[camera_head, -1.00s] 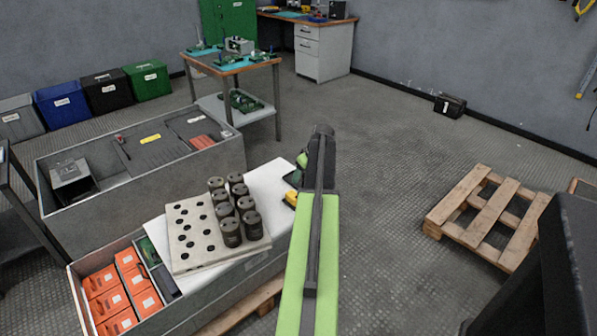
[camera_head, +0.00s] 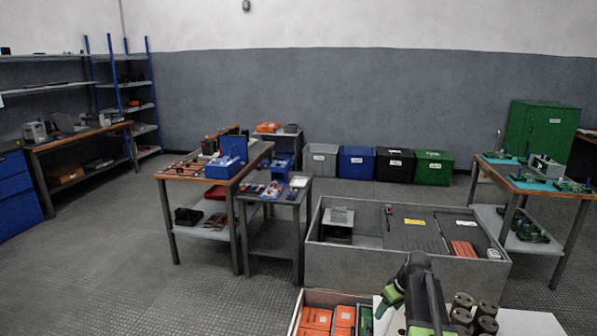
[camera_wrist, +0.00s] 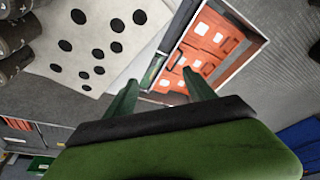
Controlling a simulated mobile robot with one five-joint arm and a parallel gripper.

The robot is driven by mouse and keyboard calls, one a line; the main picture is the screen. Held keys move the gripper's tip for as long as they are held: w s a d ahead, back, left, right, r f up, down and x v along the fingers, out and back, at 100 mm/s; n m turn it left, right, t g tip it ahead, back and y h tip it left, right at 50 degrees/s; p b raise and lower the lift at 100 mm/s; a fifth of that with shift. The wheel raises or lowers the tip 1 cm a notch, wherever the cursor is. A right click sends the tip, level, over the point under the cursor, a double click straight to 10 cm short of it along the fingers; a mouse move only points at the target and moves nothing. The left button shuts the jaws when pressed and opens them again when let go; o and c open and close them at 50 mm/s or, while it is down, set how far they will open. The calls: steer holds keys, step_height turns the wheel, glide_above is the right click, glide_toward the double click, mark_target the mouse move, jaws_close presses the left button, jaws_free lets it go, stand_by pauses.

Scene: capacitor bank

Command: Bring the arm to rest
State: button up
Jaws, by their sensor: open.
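My gripper (camera_wrist: 161,92) is open and empty in the wrist view, its two green fingers apart. Below them lies a bin of orange boxes (camera_wrist: 215,38), apart from the fingers as far as I can tell. In the head view my gripper (camera_head: 390,300) shows at the lower right, in front of the grey crate and over the white bench top. My arm runs down out of the frame. Dark capacitors (camera_head: 462,314) stand just right of my arm. They also show at the wrist view's left edge (camera_wrist: 14,42), beside a pale plate with round holes (camera_wrist: 92,30).
A large grey crate (camera_head: 400,262) stands behind my gripper. A bin of orange boxes (camera_head: 316,318) is to the left of my arm. Tables (camera_head: 205,178) with tools stand at centre left, and a table with green boards (camera_head: 545,185) at right. The left floor is clear.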

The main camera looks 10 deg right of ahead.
steer(key=s+a+g, duration=0.1)
steer(key=s+a, duration=0.2)
steer(key=a, duration=1)
steer(key=s+a+g, duration=0.1)
steer(key=s+a, duration=0.6)
steer(key=a, duration=0.3)
steer(key=s+d+f+m+g+h, duration=0.1)
steer(key=s+d+m, duration=0.15)
steer(key=s, duration=0.25)
step_height(320, 180, up, 23)
steer(key=m+p, duration=0.1)
steer(key=p, duration=2.2)
steer(key=shift+w+a+m, duration=0.25)
steer(key=shift+a+m, duration=0.1)
steer(key=shift+a, duration=0.05)
